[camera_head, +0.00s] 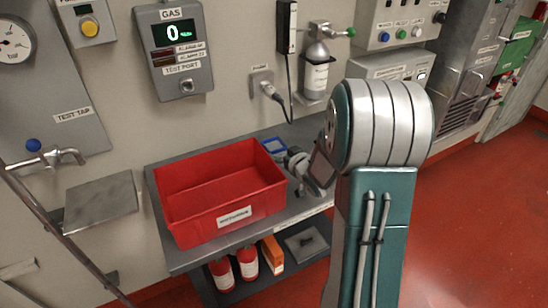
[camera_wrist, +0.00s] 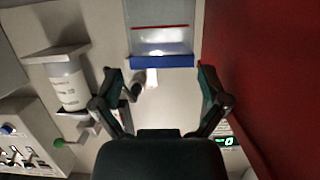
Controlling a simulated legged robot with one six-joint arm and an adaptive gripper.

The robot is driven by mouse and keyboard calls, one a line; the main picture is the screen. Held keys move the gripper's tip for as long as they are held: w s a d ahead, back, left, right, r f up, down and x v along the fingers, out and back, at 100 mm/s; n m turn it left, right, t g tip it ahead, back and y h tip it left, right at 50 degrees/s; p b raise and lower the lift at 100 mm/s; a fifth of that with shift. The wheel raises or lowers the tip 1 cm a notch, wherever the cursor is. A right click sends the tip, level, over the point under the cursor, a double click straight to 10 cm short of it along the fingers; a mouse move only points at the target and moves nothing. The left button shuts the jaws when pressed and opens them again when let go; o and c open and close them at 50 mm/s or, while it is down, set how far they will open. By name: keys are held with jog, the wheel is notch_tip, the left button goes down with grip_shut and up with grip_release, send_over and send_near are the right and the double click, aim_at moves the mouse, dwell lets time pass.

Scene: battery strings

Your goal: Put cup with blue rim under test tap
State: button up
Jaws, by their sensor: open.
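The cup with the blue rim (camera_head: 273,146) stands on the bench just behind the right back corner of the red bin, partly hidden. In the wrist view the clear cup (camera_wrist: 161,42) shows its blue rim and a red line, ahead of and between my fingers. My gripper (camera_wrist: 158,76) is open and empty, with a finger on each side of the rim's line; whether either touches cannot be told. In the head view my gripper (camera_head: 301,165) is beside the cup on its right. The test tap (camera_head: 62,157) is on the left wall, above an empty metal shelf (camera_head: 100,203).
The red bin (camera_head: 215,222) stands between the cup and the tap; its wall (camera_wrist: 270,70) is close on the right in the wrist view. A gas panel (camera_head: 177,50), a cable plug (camera_head: 268,90) and a gas bottle (camera_head: 315,76) are on the wall behind.

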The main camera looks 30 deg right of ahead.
aim_at(270, 144)
jog(key=shift+x, duration=2.75)
jog(key=c, duration=0.8)
jog(key=shift+r, duration=0.15)
